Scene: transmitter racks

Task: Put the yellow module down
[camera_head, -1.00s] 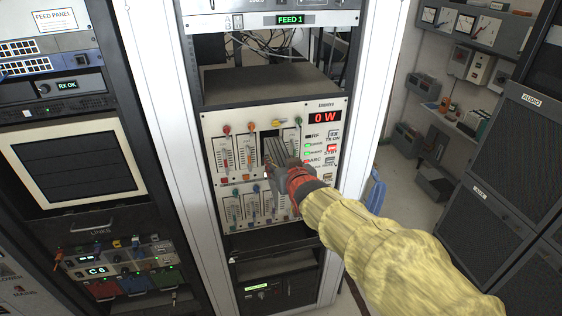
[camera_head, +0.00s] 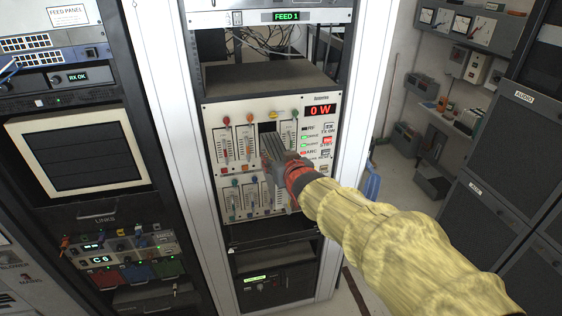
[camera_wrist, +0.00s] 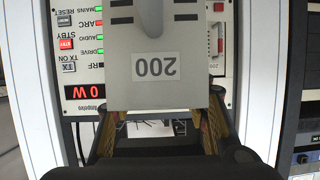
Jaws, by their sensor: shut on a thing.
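A grey module (camera_wrist: 158,62) with an upside-down "200" label fills the middle of the wrist view, between the fingers of my gripper (camera_wrist: 160,120). In the head view, the module (camera_head: 280,146) is a grey block in front of the white transmitter panel (camera_head: 318,155). My gripper (camera_head: 293,168) is shut on it. A dark slot (camera_head: 266,127) shows just above the module, under a yellow knob (camera_head: 272,115). No yellow shows on the module's visible face. The module hides part of the panel, so I cannot tell whether it touches the slot.
Other slider modules (camera_head: 223,147) with coloured knobs flank the dark slot. A grey shelf top (camera_head: 265,80) lies above the panel. White rack posts (camera_head: 175,130) stand either side. At left is a cream-framed panel (camera_head: 84,152). Open floor shows at right.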

